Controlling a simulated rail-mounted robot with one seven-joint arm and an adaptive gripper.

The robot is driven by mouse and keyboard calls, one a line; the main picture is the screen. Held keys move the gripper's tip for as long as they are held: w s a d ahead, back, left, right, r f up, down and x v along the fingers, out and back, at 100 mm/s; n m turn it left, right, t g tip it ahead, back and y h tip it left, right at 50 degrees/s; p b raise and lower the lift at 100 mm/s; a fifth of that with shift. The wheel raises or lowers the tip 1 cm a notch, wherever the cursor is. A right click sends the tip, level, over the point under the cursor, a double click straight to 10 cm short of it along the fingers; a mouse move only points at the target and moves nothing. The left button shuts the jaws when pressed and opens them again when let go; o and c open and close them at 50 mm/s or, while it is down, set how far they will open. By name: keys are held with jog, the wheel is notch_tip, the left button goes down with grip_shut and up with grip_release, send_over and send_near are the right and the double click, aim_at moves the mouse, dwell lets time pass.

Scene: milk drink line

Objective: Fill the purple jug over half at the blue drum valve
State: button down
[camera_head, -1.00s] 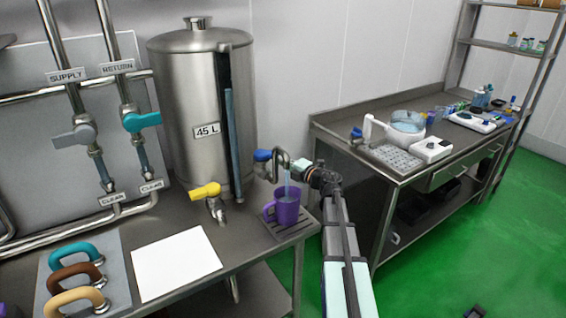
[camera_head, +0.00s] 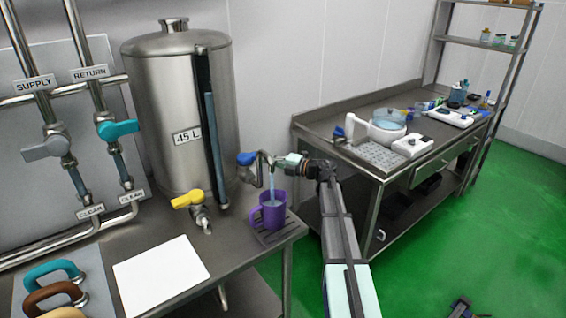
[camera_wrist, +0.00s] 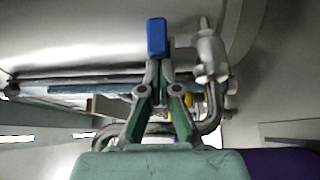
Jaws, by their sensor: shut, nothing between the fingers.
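The purple jug (camera_head: 269,214) stands upright on a dark drip tray (camera_head: 283,236) at the table's right end. A pale blue stream runs from the curved spout (camera_head: 267,157) into it, and liquid shows inside its mouth. How full it is I cannot tell. The blue valve handle (camera_head: 246,158) is at the left of the spout; it also shows in the wrist view (camera_wrist: 157,38). My gripper (camera_wrist: 158,68) is shut and empty, its fingertips close to the blue handle; whether they touch it I cannot tell. In the wrist view a purple patch (camera_wrist: 285,163) shows at the lower right.
The steel 45 L drum (camera_head: 180,110) stands behind, with a yellow-handled valve (camera_head: 188,200) at its base. A white sheet (camera_head: 160,273) and coloured handles (camera_head: 52,272) lie left. A second bench (camera_head: 345,185) with lab items stands at the right.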

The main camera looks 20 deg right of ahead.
jog(key=shift+w+d+b, duration=0.3)
jog(key=shift+w+b, duration=0.05)
jog(key=shift+w, duration=0.6)
jog(key=shift+w+r, duration=0.1)
jog(key=shift+d, duration=0.1)
